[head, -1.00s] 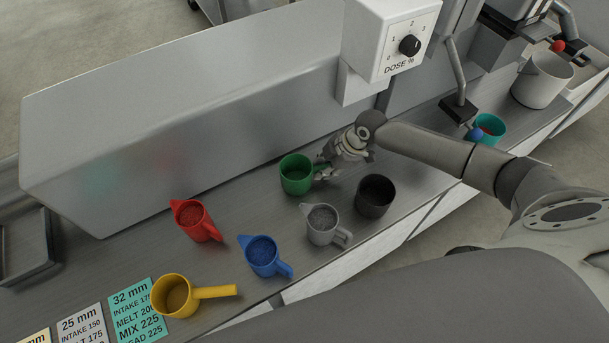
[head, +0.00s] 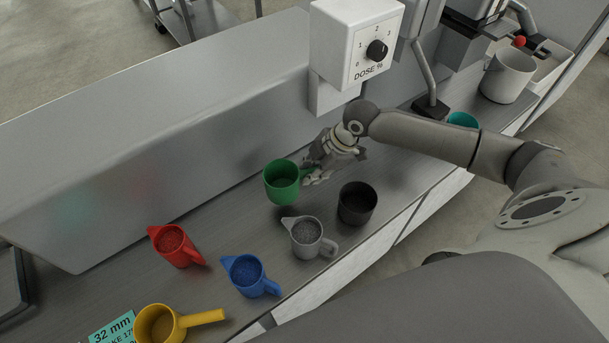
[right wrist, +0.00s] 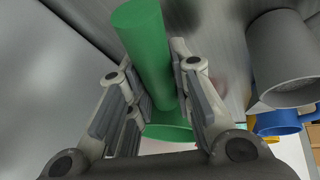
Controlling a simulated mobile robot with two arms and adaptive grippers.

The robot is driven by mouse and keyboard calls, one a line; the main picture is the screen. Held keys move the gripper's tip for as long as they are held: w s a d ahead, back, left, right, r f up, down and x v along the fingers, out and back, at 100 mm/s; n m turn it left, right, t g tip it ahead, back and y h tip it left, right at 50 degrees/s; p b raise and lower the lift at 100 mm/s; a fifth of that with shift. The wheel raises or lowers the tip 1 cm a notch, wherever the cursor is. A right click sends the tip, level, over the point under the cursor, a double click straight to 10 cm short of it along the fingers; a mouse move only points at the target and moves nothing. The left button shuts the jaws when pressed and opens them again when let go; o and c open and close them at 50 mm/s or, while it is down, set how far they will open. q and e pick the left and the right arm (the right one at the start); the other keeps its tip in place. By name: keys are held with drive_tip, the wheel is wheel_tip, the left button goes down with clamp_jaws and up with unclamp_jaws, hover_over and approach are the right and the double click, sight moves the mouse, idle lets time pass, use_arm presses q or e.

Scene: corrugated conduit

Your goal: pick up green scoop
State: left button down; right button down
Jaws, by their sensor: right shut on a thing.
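The green scoop (head: 282,186) is an open round cup, upright beside the long metal housing, its handle pointing right toward my right gripper. My right gripper (head: 314,174) is shut on the handle. In the right wrist view the green handle (right wrist: 146,45) runs between the finger pads of the right gripper (right wrist: 158,95), and part of the green cup (right wrist: 168,132) shows beyond it. I cannot tell whether the cup touches the counter or is just above it. My left gripper is not in view.
A black cup (head: 357,204) and a grey jug (head: 306,237) stand close by in front. Blue (head: 247,275), red (head: 174,246) and yellow (head: 160,325) scoops stand to the left. A dose box (head: 355,40) overhangs behind my right gripper.

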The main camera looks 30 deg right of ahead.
drive_tip(key=s+d+r+b, duration=0.1)
drive_tip(key=s+d+r, duration=0.2)
drive_tip(key=s+r, duration=0.3)
drive_tip(key=shift+s+d+r+b, duration=0.35)
drive_tip(key=shift+s+d+b, duration=0.05)
drive_tip(key=shift+s, duration=1.85)
drive_tip(key=shift+a, duration=0.1)
drive_tip(key=w+a+r+m+t+h, duration=0.1)
drive_tip(key=w+a+r+m+h, duration=0.5)
drive_tip(key=a+r+m, duration=0.4)
drive_tip(key=w+r+m, duration=0.1)
drive_tip(key=m, duration=0.5)
drive_tip(key=shift+w+m, duration=0.3)
drive_tip(key=shift+w, duration=0.1)
